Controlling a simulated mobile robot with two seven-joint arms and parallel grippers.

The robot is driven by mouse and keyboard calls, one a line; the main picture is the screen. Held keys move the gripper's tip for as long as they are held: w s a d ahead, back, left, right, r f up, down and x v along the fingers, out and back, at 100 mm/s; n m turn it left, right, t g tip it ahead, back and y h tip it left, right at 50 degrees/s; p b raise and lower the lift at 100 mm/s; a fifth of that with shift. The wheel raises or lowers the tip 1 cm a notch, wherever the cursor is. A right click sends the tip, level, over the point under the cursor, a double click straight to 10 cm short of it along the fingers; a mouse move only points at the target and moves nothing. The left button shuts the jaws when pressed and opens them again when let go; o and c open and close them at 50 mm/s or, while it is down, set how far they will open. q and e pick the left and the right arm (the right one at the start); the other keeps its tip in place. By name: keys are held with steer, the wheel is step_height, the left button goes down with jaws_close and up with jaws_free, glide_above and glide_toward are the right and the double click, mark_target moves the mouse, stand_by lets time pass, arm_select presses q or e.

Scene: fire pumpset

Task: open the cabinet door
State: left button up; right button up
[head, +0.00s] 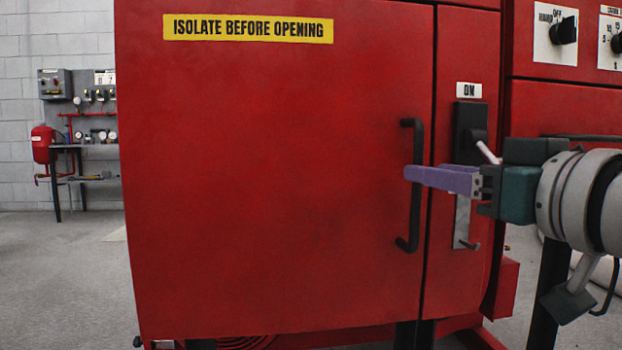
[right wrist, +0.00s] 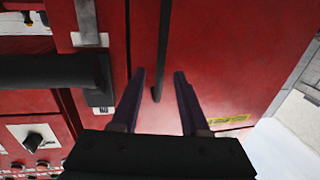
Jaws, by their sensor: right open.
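The red cabinet door (head: 280,180) is flush with its frame and looks closed. It bears a black vertical bar handle (head: 414,225) near its right edge. My right gripper (head: 408,173) comes in from the right with its purple fingers at the handle's mid-height; the near finger crosses in front of the bar. In the right wrist view my open fingers (right wrist: 159,74) lie on either side of the black handle (right wrist: 163,40), with gaps to it. Whether they touch the door cannot be told. My left gripper is not in view.
A black switch (head: 470,125) under an "ON" label sits right of the door, close to my gripper. A yellow "ISOLATE BEFORE OPENING" label (head: 248,28) is on the door. A knob panel (head: 556,35) is at upper right. Open floor (head: 60,270) lies left; a workbench (head: 85,147) stands behind.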

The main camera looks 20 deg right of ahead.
steer(key=shift+w+d+b, duration=0.1)
steer(key=shift+w+b, duration=0.4)
steer(key=shift+w, duration=1.6)
jaws_close()
